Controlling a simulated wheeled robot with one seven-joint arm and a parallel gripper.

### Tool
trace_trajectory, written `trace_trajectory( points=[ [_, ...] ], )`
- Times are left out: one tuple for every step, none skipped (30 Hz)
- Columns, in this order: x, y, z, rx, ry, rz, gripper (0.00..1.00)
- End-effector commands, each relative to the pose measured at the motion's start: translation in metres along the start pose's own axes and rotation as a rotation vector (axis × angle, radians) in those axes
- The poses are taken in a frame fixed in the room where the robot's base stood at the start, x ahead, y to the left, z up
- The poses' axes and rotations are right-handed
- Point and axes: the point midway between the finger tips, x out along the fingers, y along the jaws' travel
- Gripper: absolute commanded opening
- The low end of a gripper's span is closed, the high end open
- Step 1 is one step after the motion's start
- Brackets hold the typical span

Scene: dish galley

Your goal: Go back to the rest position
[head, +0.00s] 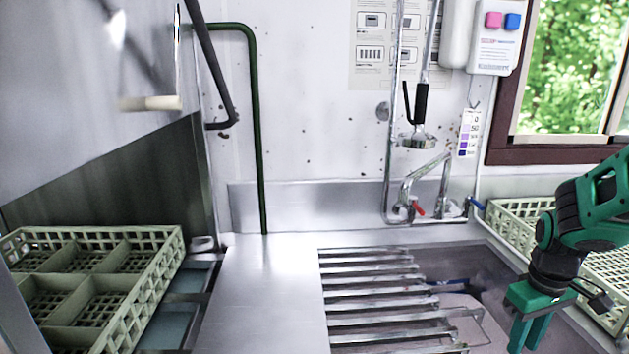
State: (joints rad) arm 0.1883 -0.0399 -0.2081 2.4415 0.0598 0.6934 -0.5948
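My gripper (527,338) is at the lower right in the head view, green, with its fingers pointing down. It is in front of the right end of the sink and the right-hand rack. Its fingertips run close to the bottom edge of the picture, and the gap between the fingers is not clear. I see no object in it. My green arm comes in from the right edge.
A slatted metal rack (375,299) covers part of the sink (462,268). A pale green divided dish rack (150,284) stands at left beside the bare steel counter (262,290). Another rack (508,216) is at right. A tap (420,190) and spray head (418,139) stand behind.

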Motion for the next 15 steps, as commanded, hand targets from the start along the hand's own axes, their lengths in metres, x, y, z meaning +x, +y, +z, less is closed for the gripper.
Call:
trace_trajectory(
  points=[
    [-0.013, -0.003, 0.012, 0.064, 0.005, -0.001, 0.26],
    [-0.019, -0.005, 0.02, 0.105, 0.003, -0.003, 0.26],
    [-0.026, -0.009, 0.03, 0.158, 0.001, -0.007, 0.26],
    [-0.032, -0.011, 0.038, 0.197, 0.0, -0.01, 0.26],
    [-0.037, -0.014, 0.045, 0.238, -0.001, -0.012, 0.26],
    [-0.043, -0.018, 0.056, 0.293, -0.004, -0.016, 0.26],
    [-0.048, -0.021, 0.064, 0.333, -0.005, -0.02, 0.26],
    [-0.052, -0.024, 0.071, 0.372, -0.006, -0.023, 0.26],
    [-0.058, -0.028, 0.081, 0.423, -0.008, -0.027, 0.26],
    [-0.061, -0.031, 0.088, 0.46, -0.011, -0.031, 0.26],
    [-0.064, -0.034, 0.095, 0.495, -0.013, -0.034, 0.26],
    [-0.068, -0.037, 0.103, 0.538, -0.015, -0.039, 0.26],
    [-0.07, -0.04, 0.109, 0.568, -0.018, -0.042, 0.26],
    [-0.073, -0.042, 0.114, 0.596, -0.019, -0.045, 0.26],
    [-0.075, -0.045, 0.121, 0.629, -0.022, -0.048, 0.26]
  ],
)
